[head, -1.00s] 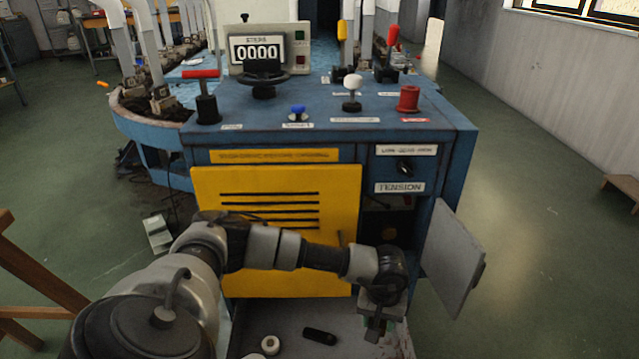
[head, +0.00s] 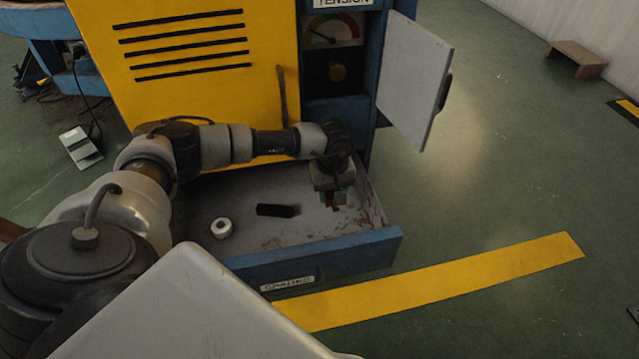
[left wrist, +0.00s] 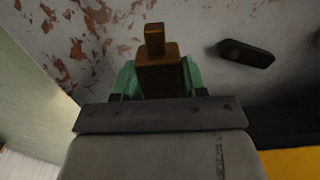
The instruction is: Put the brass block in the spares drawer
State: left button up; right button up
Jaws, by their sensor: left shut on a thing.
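The spares drawer (head: 330,257) is pulled out of the machine's base, with its label on the front. My left gripper (head: 336,198) is over the right part of the drawer, pointing down. In the left wrist view, the brass block (left wrist: 160,72), with a narrower upright part, is between the green finger pads of my left gripper (left wrist: 157,80), which is shut on it. The drawer floor (left wrist: 205,25) lies beyond the block; I cannot tell whether the block touches it. In the head view the block is hardly distinguishable. My right gripper is not in view.
A white roll (head: 221,228) and a black oblong piece (head: 277,210) lie in the drawer, left of my gripper. A grey door (head: 415,80) hangs open above the drawer's right side. The yellow panel (head: 190,90) stands behind the drawer.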

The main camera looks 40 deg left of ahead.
aim_at(330, 217)
pick_arm(q)
notch_tip(330, 217, down, 3)
jog(key=shift+r+b, duration=0.2)
jog(key=shift+b, duration=0.25)
jog(key=shift+f, duration=0.4)
jog(key=shift+f+b, duration=1.6)
jog(key=shift+f, duration=0.45)
jog(key=o, duration=1.1)
